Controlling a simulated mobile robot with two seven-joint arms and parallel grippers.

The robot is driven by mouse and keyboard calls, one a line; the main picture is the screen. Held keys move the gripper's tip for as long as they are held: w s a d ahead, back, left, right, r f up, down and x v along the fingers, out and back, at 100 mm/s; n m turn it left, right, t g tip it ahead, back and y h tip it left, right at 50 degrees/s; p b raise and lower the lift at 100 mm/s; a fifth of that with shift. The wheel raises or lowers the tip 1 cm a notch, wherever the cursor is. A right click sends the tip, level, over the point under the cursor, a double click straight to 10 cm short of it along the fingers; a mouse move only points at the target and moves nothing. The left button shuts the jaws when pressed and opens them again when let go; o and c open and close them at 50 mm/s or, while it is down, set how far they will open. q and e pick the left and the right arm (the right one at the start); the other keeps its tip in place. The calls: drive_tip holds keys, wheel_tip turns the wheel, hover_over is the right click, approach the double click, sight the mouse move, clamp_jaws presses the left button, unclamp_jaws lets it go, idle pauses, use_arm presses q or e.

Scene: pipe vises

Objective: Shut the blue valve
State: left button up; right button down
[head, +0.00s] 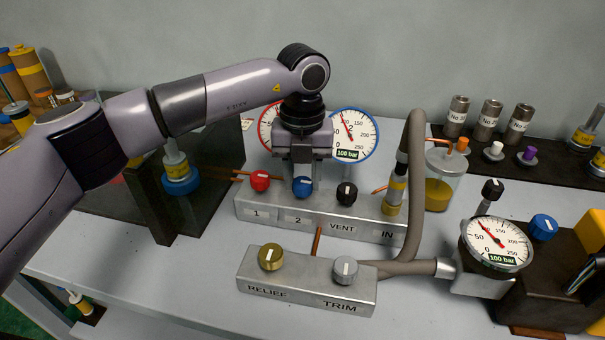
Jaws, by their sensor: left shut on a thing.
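The blue valve (302,187) is a small blue knob with a white mark, on the metal manifold block (320,226) above the label "2". My left gripper (302,178) points down at it from above and is shut on the knob; the contact is partly hidden by the fingers. The blue-rimmed gauge (354,134), marked 2, stands behind with a "100 bar" plate, partly covered by my gripper. A second blue knob (543,227) sits at the right beside another gauge. My right gripper is not in view.
A red knob (260,180) and a black knob (346,193) flank the blue valve closely. In front is a RELIEF/TRIM block (306,282) with brass and grey knobs. A thick grey hose (414,180) rises at the right. A red-rimmed gauge (267,128) stands behind.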

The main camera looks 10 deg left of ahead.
use_arm(q)
drive_tip(key=m+b, duration=0.1)
drive_tip(key=m, duration=0.3)
drive_tip(key=shift+d+m, duration=0.1)
drive_tip(key=shift+m, duration=0.2)
drive_tip(key=m, duration=0.3)
drive_tip(key=shift+m, duration=0.3)
drive_tip(key=m, duration=0.4)
drive_tip(key=shift+d+b, duration=0.1)
drive_tip(key=shift+b, duration=0.2)
drive_tip(key=m, duration=0.5)
drive_tip(key=shift+s+r, duration=0.1)
drive_tip(key=shift+m, duration=0.3)
drive_tip(key=o, duration=1)
drive_tip(key=shift+o, duration=0.2)
